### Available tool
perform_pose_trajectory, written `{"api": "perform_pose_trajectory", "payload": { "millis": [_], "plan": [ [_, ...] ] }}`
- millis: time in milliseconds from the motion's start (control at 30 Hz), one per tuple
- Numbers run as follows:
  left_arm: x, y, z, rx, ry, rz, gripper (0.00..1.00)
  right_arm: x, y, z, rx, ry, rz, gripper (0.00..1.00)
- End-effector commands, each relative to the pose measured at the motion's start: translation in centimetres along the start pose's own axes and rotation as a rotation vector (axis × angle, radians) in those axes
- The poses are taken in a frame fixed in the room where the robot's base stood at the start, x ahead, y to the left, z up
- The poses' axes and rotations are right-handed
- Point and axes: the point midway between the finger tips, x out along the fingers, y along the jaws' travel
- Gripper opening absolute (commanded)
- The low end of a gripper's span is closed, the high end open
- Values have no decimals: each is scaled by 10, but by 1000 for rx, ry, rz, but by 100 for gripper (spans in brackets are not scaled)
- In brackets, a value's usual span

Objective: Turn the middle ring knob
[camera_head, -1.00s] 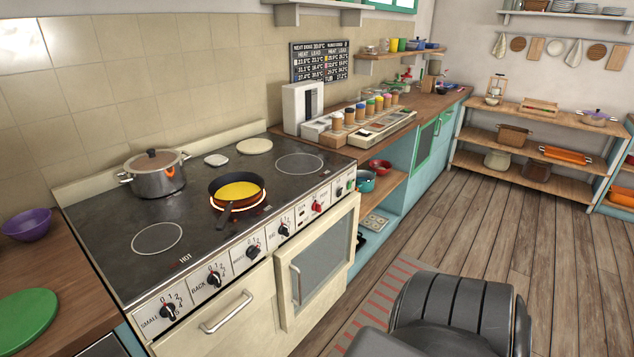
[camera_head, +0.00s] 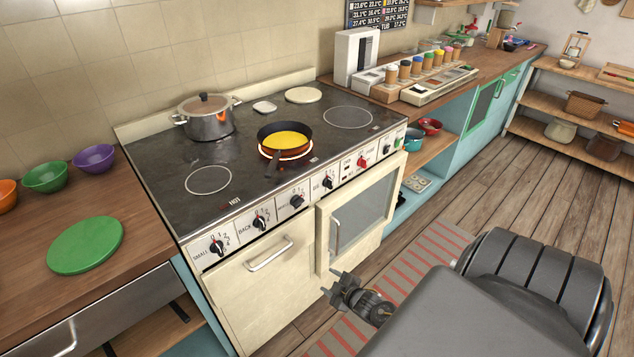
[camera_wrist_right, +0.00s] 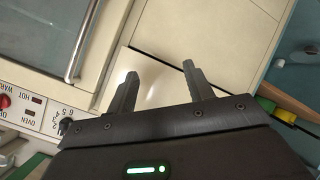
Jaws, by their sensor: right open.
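The stove's front panel carries a row of black knobs. The knob third from the left (camera_head: 296,201) sits between the BACK knob (camera_head: 259,223) and the BIG knob (camera_head: 328,183); its label is too small to read, and its place in the row fits the middle ring. A black pan (camera_head: 284,146) with yellow contents sits on a glowing ring. My right gripper (camera_head: 330,283) is open and empty, below the panel in front of the lower stove front, apart from the knobs. The right wrist view shows its two spread fingers (camera_wrist_right: 160,72) with nothing between them. My left gripper is out of view.
The oven door handle (camera_head: 336,238) and drawer handle (camera_head: 270,254) stick out below the panel. The SMALL knob (camera_head: 218,247) is at the panel's left end, a red knob (camera_head: 363,163) farther right. A lidded pot (camera_head: 206,118) stands at the back.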

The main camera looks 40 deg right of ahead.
Motion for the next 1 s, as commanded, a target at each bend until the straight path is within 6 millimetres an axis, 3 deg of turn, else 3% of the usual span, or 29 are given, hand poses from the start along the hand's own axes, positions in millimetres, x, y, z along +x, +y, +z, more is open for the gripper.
{"api": "perform_pose_trajectory", "payload": {
  "millis": [33,200,300,400,567,1000],
  "plan": [
    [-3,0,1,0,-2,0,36,2,32,-30,-38,70,48,52],
    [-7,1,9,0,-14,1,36,-3,110,-111,-153,259,185,52],
    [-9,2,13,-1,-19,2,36,-11,138,-144,-200,334,240,52],
    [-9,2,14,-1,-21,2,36,-18,155,-164,-229,379,276,52],
    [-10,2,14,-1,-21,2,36,-22,164,-176,-248,405,297,52],
    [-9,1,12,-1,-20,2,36,-20,164,-176,-246,405,296,52]
  ]
}}
